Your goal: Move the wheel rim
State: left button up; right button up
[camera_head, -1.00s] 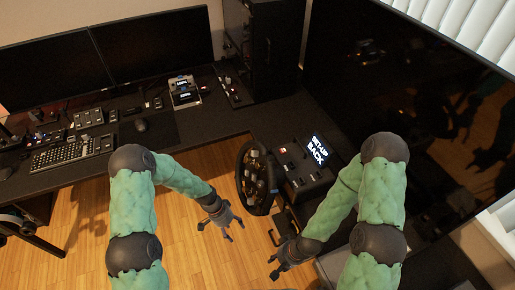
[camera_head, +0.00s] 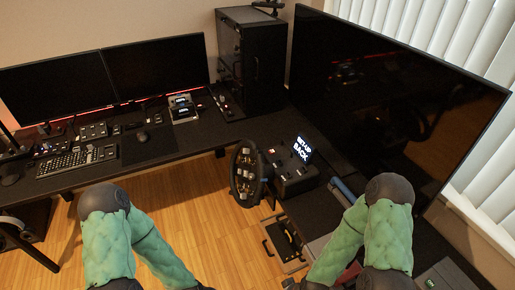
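The racing wheel with its dark rim (camera_head: 247,174) stands upright at the desk's inner corner, facing left. Its hub carries several small buttons and light-coloured controls. It is fixed against a dark box with a lit "SET-UP BACK" screen (camera_head: 302,148). My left arm comes in at the lower left; only a dark bit of its wrist shows at the bottom edge, and its fingers are out of view. My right gripper (camera_head: 291,284) is partly cut off at the bottom edge, below and to the right of the wheel. Neither gripper touches the wheel.
A pedal frame (camera_head: 285,243) stands on the floor below the wheel. A large dark monitor (camera_head: 390,95) rises on the right. A black computer tower (camera_head: 250,60) stands behind. A keyboard (camera_head: 75,163) and two monitors are at left. The wooden floor (camera_head: 190,200) left of the wheel is clear.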

aim_at(247, 204)
jog(key=z, duration=4.15)
jog(key=k+j+z, duration=0.15)
jog(key=k+j, duration=0.15)
jog(key=k, duration=0.2)
jog(key=k+j+z, duration=0.2)
jog(key=k, duration=0.35)
jog(key=k+j+z, duration=0.15)
jog(key=k, duration=0.4)
jog(key=k+j+u, duration=0.25)
jog(key=k, duration=0.25)
jog(key=k+j+u, duration=0.2)
jog(key=k, duration=0.3)
jog(key=k+j+u, duration=0.25)
jog(key=k, duration=0.2)
